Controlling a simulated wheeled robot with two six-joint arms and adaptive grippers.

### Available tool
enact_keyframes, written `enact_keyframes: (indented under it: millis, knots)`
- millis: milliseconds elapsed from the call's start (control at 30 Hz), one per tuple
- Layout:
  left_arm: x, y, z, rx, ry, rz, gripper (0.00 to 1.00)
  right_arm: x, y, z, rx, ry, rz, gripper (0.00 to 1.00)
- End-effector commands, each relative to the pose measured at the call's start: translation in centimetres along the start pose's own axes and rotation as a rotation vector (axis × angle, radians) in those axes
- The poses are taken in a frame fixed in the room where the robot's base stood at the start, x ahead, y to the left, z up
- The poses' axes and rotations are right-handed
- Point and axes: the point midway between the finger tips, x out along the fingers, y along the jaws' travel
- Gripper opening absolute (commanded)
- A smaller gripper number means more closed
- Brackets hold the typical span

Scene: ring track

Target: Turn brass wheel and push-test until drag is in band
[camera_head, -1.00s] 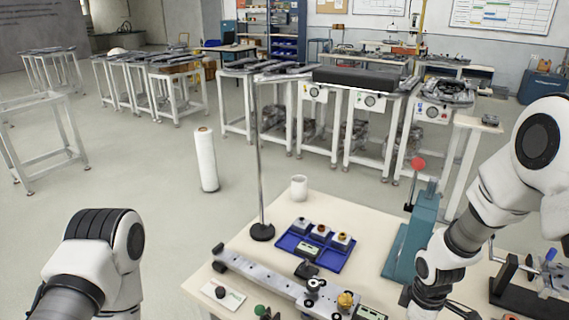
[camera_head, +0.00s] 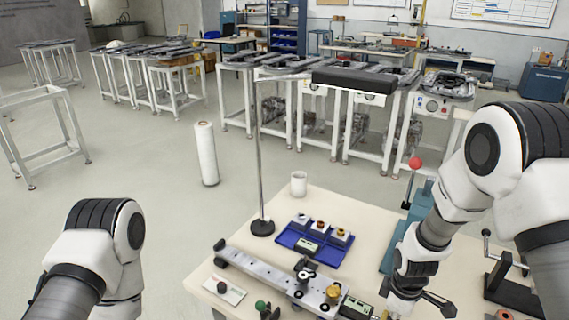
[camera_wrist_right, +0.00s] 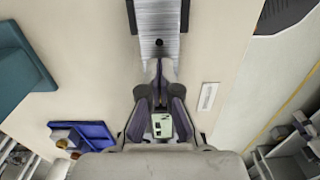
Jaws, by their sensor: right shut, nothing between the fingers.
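The metal rail (camera_head: 250,268) lies diagonally on the cream bench. A carriage with dark knobs (camera_head: 304,272) sits on it, and the brass wheel (camera_head: 333,293) is at its right end. A small readout (camera_head: 356,308) is beside the wheel, its figures too small to read. My right gripper (camera_head: 415,306) is low over the bench, right of the wheel and readout, apart from the wheel. In the right wrist view its fingers (camera_wrist_right: 159,82) are together and empty, pointing at the rail's end (camera_wrist_right: 158,18) and a black knob (camera_wrist_right: 160,42). My left arm shows, but its gripper is out of frame.
A blue tray (camera_head: 290,239) with several small parts lies behind the rail. A white mug (camera_head: 299,184) and a stand with a black base (camera_head: 262,228) are at the back. A teal press (camera_head: 393,246) and a crank fixture (camera_head: 508,285) stand to the right.

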Motion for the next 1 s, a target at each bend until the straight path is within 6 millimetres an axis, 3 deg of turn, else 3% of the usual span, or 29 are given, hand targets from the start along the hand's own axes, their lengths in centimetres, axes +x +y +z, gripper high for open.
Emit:
enact_keyframes:
  millis: [1000]
  knots:
    - [-0.6, 0.0, 0.0, 0.000, 0.000, 0.000, 0.64, 0.0, 0.1, -3.7, 0.000, 0.000, 0.003, 0.00]
